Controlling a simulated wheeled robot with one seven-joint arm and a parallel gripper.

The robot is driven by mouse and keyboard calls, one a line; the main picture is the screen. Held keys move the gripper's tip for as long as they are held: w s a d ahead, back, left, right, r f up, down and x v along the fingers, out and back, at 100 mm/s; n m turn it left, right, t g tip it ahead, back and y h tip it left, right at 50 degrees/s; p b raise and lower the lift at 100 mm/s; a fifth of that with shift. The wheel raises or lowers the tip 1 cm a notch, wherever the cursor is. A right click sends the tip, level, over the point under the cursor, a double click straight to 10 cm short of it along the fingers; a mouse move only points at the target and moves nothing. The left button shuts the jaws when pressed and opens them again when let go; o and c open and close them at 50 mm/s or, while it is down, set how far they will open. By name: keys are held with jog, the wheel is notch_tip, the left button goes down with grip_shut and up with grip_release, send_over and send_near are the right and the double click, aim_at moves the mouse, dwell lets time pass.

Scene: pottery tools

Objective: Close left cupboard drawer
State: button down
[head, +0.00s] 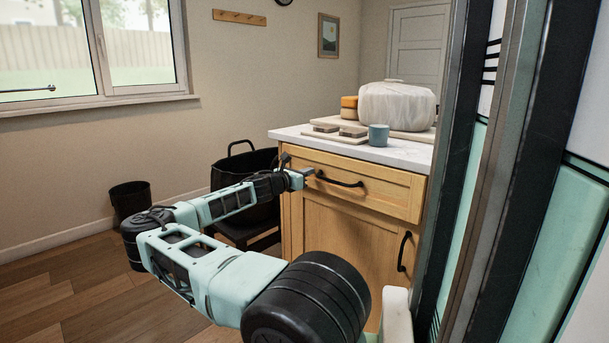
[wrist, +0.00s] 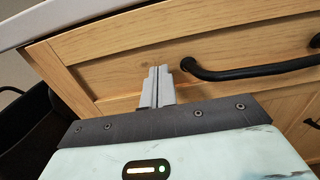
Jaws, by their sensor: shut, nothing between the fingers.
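The wooden cupboard drawer (head: 398,191) with a black bar handle (head: 339,180) is at the top of the cupboard, under the white worktop. Its front looks close to flush with the cupboard; I cannot tell if a small gap is left. My gripper (head: 307,172) is shut and empty at the left end of the drawer front. In the wrist view, my gripper's fingertips (wrist: 158,70) are together, close against the drawer front (wrist: 125,68), just left of the handle (wrist: 250,71). I cannot tell if they touch it.
A cupboard door (head: 340,235) with a black handle (head: 404,251) is below the drawer. A blue mug (head: 378,135), boards and a wrapped bundle (head: 397,105) stand on the worktop (head: 408,152). A black tub (head: 228,172) stands left of the cupboard, and a black bin (head: 130,200) by the wall.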

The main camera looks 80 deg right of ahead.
aim_at(315, 188)
jog(key=x, duration=0.4)
jog(key=shift+d+r, duration=0.1)
jog(key=shift+d, duration=0.15)
jog(key=shift+s+r, duration=0.1)
